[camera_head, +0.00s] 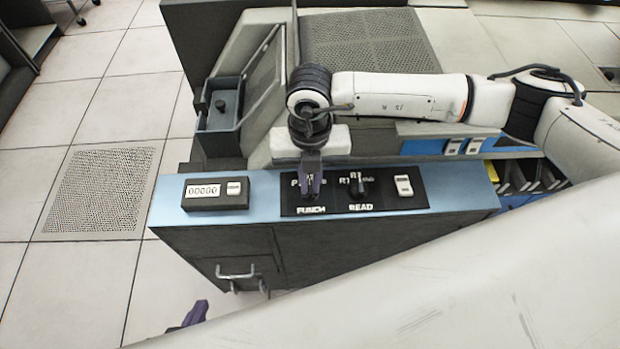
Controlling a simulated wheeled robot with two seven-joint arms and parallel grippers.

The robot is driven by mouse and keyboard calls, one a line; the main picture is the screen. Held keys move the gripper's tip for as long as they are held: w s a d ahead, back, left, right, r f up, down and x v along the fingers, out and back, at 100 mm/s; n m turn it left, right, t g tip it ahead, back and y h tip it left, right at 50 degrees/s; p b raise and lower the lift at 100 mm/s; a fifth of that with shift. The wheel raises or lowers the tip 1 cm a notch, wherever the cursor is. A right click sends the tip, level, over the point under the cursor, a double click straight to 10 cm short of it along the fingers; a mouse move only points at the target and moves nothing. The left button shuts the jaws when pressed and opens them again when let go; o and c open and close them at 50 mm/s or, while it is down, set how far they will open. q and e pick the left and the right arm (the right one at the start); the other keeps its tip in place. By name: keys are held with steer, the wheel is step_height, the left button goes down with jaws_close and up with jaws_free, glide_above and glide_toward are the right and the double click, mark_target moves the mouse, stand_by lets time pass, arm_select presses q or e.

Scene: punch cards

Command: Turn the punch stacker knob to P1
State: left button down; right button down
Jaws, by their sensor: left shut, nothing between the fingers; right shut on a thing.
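The black control panel (333,208) on the machine's blue top carries two knobs, labelled PUNCH and READ. My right gripper (311,190) points down over the PUNCH knob, its purple fingers shut on it.
A counter box reading 00000 (215,193) sits left on the blue top. A white rocker switch (404,186) is right of the READ knob. Behind stands an open grey bin (222,112). Card slots (522,178) lie at right. The tiled floor at left is clear.

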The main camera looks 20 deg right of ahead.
arm_select(q)
steer(key=shift+w+f, duration=0.1)
arm_select(e)
steer(key=shift+f+n+b, duration=0.15)
steer(key=shift+n+b, duration=1.05)
steer(key=shift+b, duration=0.05)
steer(key=n+b, duration=0.3)
steer(key=shift+n+b, duration=0.8)
steer(key=shift+n, duration=0.3)
steer(key=shift+n+b, duration=0.35)
steer(key=shift+n, duration=0.05)
arm_select(q)
steer(key=f, duration=0.2)
steer(key=d+f, duration=0.1)
steer(key=f, duration=0.2)
steer(key=shift+w+d+f, duration=0.15)
steer(key=shift+w+f, duration=0.2)
arm_select(e)
steer(key=shift+r+n, duration=0.2)
steer(key=shift+n, duration=0.1)
arm_select(q)
steer(key=shift+s+f, duration=0.1)
arm_select(e)
steer(key=c, duration=1.8)
jaws_free()
steer(key=shift+c, duration=0.2)
